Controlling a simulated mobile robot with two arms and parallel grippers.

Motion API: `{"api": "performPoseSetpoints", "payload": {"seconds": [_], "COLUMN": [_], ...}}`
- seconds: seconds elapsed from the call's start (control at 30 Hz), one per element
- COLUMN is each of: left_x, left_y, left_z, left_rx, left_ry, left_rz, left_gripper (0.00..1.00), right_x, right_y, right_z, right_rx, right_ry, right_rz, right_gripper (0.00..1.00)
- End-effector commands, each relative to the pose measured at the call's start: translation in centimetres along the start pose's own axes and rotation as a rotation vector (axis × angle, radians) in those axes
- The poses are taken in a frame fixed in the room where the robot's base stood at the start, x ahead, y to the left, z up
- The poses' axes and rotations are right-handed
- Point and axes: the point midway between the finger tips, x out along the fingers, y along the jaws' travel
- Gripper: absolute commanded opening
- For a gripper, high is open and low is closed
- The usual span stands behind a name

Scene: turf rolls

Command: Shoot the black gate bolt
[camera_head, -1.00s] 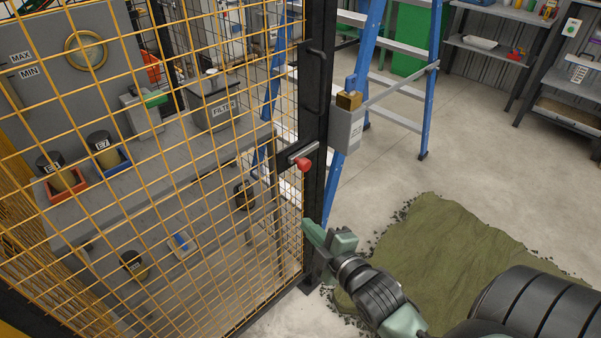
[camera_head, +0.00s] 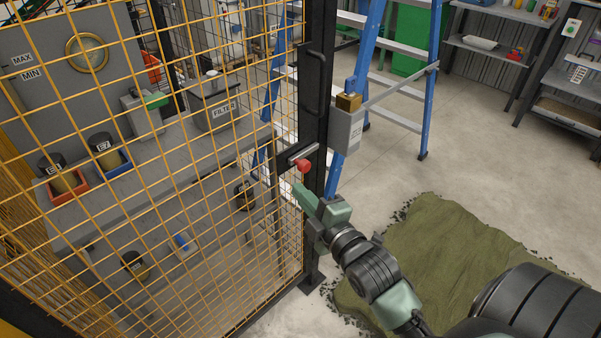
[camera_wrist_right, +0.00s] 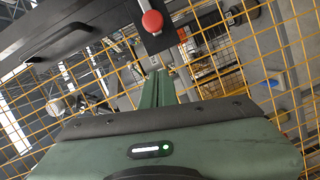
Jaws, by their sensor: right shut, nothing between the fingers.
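The gate bolt shows in the head view as a grey bar (camera_head: 303,152) with a red knob (camera_head: 303,166), on the black gate frame (camera_head: 315,110) beside the yellow mesh. In the right wrist view the red knob (camera_wrist_right: 152,21) is above the fingertips. My right gripper (camera_head: 299,190) is shut and empty, just below the knob, with a small gap to it in the head view. Its green fingers (camera_wrist_right: 157,85) lie together in the right wrist view. My left gripper is not in view.
A grey box (camera_head: 346,130) sits on the post right of the bolt. A black handle (camera_head: 316,80) is above it. A blue ladder (camera_head: 430,80) stands behind. A green turf patch (camera_head: 450,255) lies on the floor.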

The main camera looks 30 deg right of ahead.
Motion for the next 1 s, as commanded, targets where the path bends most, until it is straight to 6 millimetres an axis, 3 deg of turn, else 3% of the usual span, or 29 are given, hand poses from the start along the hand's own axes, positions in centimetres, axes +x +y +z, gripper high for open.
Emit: {"api": "performPoseSetpoints", "payload": {"seconds": [0.27, 0.53, 1.0], "left_x": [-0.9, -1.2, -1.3], "left_y": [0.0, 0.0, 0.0], "left_z": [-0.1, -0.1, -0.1], "left_rx": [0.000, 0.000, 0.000], "left_ry": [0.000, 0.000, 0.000], "left_rz": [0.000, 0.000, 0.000], "left_gripper": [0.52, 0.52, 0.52], "right_x": [6.1, 6.8, 6.9], "right_y": [0.2, 0.0, 0.0], "right_z": [-0.1, 3.3, 4.0], "right_rx": [0.001, -0.002, -0.001], "right_ry": [0.001, 0.001, 0.000], "right_rz": [0.002, -0.002, -0.001], "right_gripper": [0.00, 0.00, 0.00]}}
